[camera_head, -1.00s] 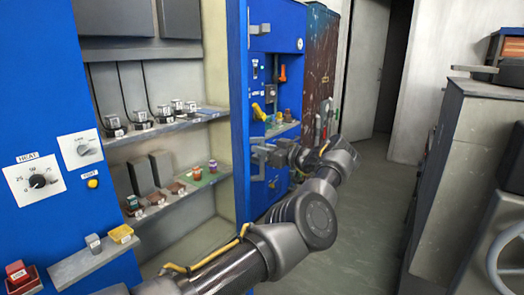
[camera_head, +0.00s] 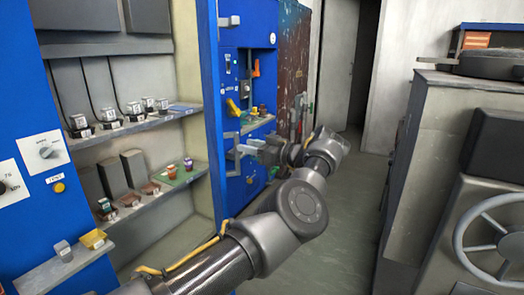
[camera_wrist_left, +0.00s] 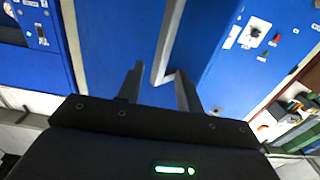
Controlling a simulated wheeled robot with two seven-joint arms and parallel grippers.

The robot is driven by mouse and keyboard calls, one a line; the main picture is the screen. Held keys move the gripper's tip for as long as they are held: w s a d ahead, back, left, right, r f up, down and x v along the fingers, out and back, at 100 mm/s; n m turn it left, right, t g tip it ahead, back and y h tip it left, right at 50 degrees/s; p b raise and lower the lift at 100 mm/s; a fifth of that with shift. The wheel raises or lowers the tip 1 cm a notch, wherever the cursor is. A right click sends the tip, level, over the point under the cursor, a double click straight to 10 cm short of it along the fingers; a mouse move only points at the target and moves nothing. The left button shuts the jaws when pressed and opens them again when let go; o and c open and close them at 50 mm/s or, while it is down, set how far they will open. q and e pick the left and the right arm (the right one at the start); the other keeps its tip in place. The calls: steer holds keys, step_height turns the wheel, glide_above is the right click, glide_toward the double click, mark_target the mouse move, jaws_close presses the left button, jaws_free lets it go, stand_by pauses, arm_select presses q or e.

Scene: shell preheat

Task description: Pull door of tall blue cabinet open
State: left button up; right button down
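The tall blue cabinet (camera_head: 75,205) fills the left of the head view, with its shelved inside showing. A narrow blue door panel (camera_head: 211,80) stands at the right of the shelves, seen nearly edge-on. Its grey bar handle (camera_head: 231,155) sticks out on the right side. My left gripper (camera_head: 247,149) is at the handle, coming from the right. In the left wrist view my left gripper (camera_wrist_left: 158,88) has its fingers apart, with the lower end of the handle (camera_wrist_left: 163,50) between or just beyond them. Contact cannot be told. My right gripper is not in view.
Shelves (camera_head: 150,125) hold several small blocks and jars. Another blue unit (camera_head: 247,60) with knobs and a dark rusty cabinet (camera_head: 293,60) stand behind the door. A grey machine with a handwheel (camera_head: 490,235) stands at the right. Grey floor (camera_head: 345,230) lies free between.

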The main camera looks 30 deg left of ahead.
arm_select(q)
steer(key=shift+s+d, duration=0.15)
steer(key=shift+d, duration=2.6)
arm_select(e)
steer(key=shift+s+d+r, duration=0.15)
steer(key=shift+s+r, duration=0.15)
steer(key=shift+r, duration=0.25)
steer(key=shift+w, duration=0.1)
